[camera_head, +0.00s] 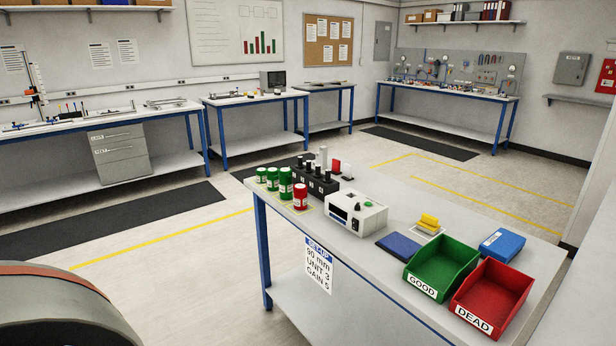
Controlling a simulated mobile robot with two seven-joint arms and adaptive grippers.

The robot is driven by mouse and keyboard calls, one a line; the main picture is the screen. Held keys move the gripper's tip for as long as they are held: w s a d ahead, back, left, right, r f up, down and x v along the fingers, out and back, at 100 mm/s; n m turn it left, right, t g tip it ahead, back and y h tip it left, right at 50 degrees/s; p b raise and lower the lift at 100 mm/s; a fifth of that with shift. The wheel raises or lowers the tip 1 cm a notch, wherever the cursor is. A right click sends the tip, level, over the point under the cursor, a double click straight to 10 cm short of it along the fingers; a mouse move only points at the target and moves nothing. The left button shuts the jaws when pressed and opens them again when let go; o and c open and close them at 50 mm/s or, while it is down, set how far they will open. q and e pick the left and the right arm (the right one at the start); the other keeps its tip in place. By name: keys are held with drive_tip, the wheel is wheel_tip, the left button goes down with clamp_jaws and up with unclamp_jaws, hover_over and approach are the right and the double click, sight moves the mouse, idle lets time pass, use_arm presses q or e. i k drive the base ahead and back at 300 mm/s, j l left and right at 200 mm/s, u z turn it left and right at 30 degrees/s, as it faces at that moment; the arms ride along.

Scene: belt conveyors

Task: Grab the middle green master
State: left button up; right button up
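Three green cylinders with white labels stand in a row at the left end of the bench (350,262). The middle green master (272,180) stands between a farther green cylinder (261,175) and a nearer, taller-looking one (286,184). A red cylinder (300,197) stands at the near end of the row. All look upright. Neither of my grippers is in view.
A black block with several dark posts (316,182) stands right behind the row. A white device (356,210), blue pad (399,246), yellow pieces (429,221), green GOOD bin (440,265), red DEAD bin (490,297) and blue box (502,244) follow rightward. Open floor lies left.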

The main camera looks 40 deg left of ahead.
sight(272, 173)
drive_tip(key=i+j+z, duration=0.1)
drive_tip(key=j+z, duration=0.15)
drive_tip(key=j, duration=0.2)
drive_tip(key=j+z, duration=0.3)
drive_tip(key=j, duration=0.2)
drive_tip(key=j+z, duration=0.3)
drive_tip(key=j, duration=1.35)
drive_tip(key=k+j+z, duration=0.1)
drive_tip(key=j, duration=0.55)
drive_tip(key=k+j, duration=0.15)
drive_tip(key=j, duration=0.5)
drive_tip(key=i+z, duration=0.05)
